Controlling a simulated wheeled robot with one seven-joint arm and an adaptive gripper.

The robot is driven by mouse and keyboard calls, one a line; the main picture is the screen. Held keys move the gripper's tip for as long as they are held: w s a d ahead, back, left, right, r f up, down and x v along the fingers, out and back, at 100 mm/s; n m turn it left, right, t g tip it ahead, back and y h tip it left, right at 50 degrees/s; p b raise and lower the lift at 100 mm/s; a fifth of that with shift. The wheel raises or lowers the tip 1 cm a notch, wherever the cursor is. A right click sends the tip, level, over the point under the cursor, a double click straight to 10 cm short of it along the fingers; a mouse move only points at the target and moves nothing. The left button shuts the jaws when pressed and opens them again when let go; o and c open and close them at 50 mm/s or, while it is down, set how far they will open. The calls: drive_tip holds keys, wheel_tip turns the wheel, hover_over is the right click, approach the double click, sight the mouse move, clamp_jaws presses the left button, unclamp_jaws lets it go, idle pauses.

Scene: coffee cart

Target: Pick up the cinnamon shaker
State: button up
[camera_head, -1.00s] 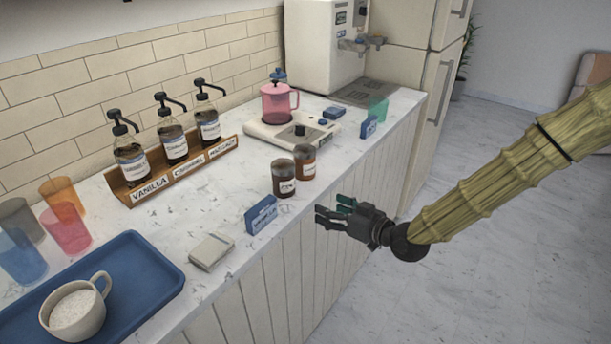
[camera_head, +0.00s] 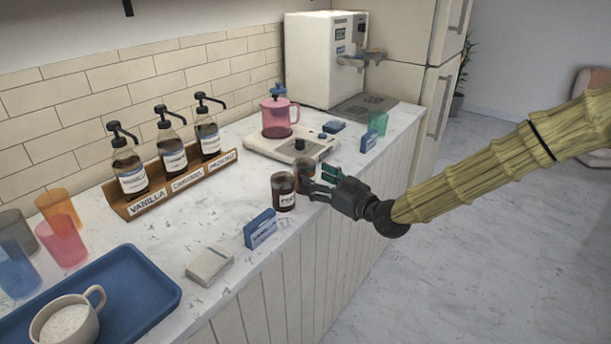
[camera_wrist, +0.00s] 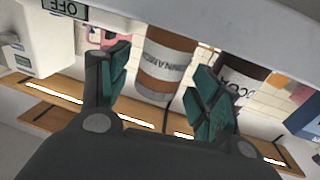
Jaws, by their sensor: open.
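The cinnamon shaker (camera_head: 303,170) is a brown jar on the counter, partly hidden behind my fingers in the head view. In the wrist view the cinnamon shaker (camera_wrist: 166,68) appears upside down, its label showing, in the gap between the two fingers. My gripper (camera_head: 318,181) is open and level at the counter's front edge, its fingertips at the shaker. In the wrist view my gripper (camera_wrist: 158,68) has one finger on each side of the shaker's image. I cannot tell whether either finger touches it.
A dark cocoa jar (camera_head: 284,192) stands close beside the shaker; in the wrist view the cocoa jar (camera_wrist: 243,82) is just beyond the right finger. A blue box (camera_head: 261,229) stands to the left along the front edge. A white hot plate (camera_head: 270,148) with a pink pitcher (camera_head: 281,119) is behind.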

sight(304, 173)
drive_tip(key=p+x, duration=0.1)
drive_tip(key=x, duration=0.4)
drive_tip(key=shift+s+a, duration=0.1)
drive_tip(key=shift+s, duration=0.05)
drive_tip(key=c, duration=0.9)
